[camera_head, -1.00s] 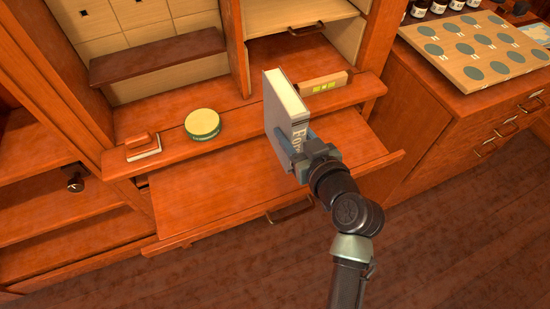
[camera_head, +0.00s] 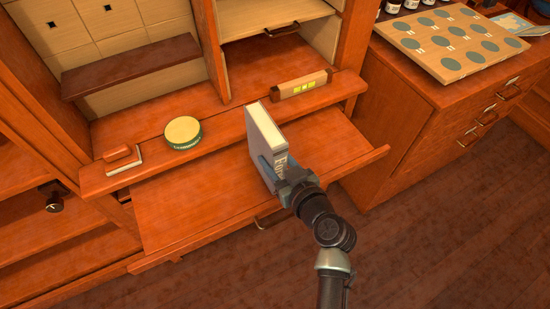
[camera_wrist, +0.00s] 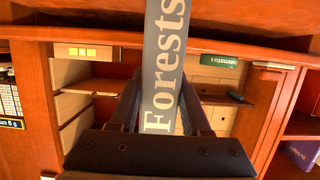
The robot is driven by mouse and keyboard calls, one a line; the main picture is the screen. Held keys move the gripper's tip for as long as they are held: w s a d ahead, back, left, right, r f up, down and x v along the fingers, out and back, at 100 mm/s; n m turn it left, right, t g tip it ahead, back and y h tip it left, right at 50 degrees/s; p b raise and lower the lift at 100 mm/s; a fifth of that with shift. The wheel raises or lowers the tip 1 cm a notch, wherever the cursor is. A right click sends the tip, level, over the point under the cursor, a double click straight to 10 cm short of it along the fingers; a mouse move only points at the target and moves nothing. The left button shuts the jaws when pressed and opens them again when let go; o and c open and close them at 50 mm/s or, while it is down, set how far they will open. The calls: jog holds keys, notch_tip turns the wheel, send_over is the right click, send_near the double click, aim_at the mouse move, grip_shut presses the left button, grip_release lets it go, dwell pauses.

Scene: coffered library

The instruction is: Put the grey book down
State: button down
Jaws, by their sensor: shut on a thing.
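The grey book (camera_head: 262,140) stands upright in my gripper (camera_head: 278,172), over the pulled-out wooden board (camera_head: 200,193) of the cabinet. My gripper is shut on its spine side. In the wrist view the book's spine (camera_wrist: 165,70) reads "Forests" and runs between the two fingers (camera_wrist: 163,118). Whether the book's lower edge touches the board cannot be told, as the gripper hides part of it.
On the ledge behind stand a round green-and-yellow tin (camera_head: 183,132), a small wooden block with a white edge (camera_head: 122,157) and a wooden bar with yellow squares (camera_head: 300,86). A tray with grey discs (camera_head: 450,42) lies on the right cabinet. The board's left part is clear.

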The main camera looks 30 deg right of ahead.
jog(key=shift+c, duration=1.8)
grip_release()
jog(key=shift+f, duration=0.1)
jog(key=shift+r, duration=0.3)
jog(key=v, duration=1.2)
